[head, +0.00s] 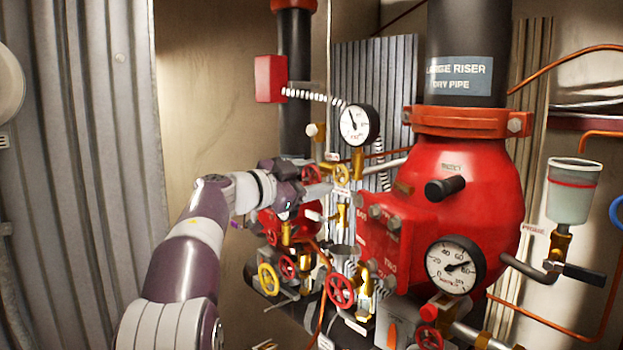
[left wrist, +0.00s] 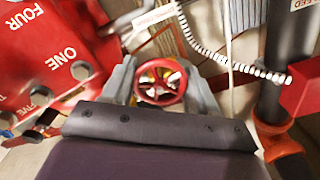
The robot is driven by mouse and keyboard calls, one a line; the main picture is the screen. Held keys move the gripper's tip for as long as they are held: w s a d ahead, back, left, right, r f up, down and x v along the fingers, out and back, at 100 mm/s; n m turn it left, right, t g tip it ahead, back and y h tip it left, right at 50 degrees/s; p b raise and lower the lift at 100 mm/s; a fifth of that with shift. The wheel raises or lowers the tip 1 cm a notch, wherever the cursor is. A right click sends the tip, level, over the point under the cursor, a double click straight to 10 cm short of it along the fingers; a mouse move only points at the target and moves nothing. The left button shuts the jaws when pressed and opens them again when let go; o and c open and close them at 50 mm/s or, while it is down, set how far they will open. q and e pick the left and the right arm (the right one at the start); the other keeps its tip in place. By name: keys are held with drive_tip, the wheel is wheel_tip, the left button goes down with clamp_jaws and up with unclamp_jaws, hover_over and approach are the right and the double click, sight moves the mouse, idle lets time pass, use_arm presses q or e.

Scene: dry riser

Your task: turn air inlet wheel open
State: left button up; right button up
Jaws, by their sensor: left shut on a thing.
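A small red handwheel (left wrist: 160,68) shows in the left wrist view, between the two grey fingers of my left gripper (left wrist: 162,88). The fingers are shut on the wheel from both sides. In the head view my left gripper (head: 308,184) reaches in from the left to the same red wheel (head: 311,173), which it partly covers. I cannot read a label that names this wheel. My right gripper is in neither view.
The big red riser valve (head: 465,190) with a pressure gauge (head: 455,265) stands to the right. Another gauge (head: 358,125) sits just above my gripper. A yellow wheel (head: 268,279), a red wheel (head: 340,291) and copper pipes crowd below. Corrugated metal (head: 100,150) lies left.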

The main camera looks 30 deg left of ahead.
use_arm(q)
drive_tip(key=o, duration=1)
drive_tip(key=shift+o, duration=0.2)
drive_tip(key=b+v, duration=0.2)
drive_tip(key=v, duration=0.1)
drive_tip(key=shift+s+a+f+b, duration=0.2)
drive_tip(key=shift+a+f+b, duration=0.05)
drive_tip(key=shift+f+b, duration=0.15)
drive_tip(key=b, duration=0.3)
approach(308, 183)
drive_tip(key=shift+s+a+r, duration=0.15)
drive_tip(key=shift+s+r, duration=0.05)
drive_tip(key=shift+s, duration=0.25)
drive_tip(key=shift+s+a+r, duration=0.15)
drive_tip(key=shift+s+r, duration=0.05)
drive_tip(key=shift+s, duration=0.2)
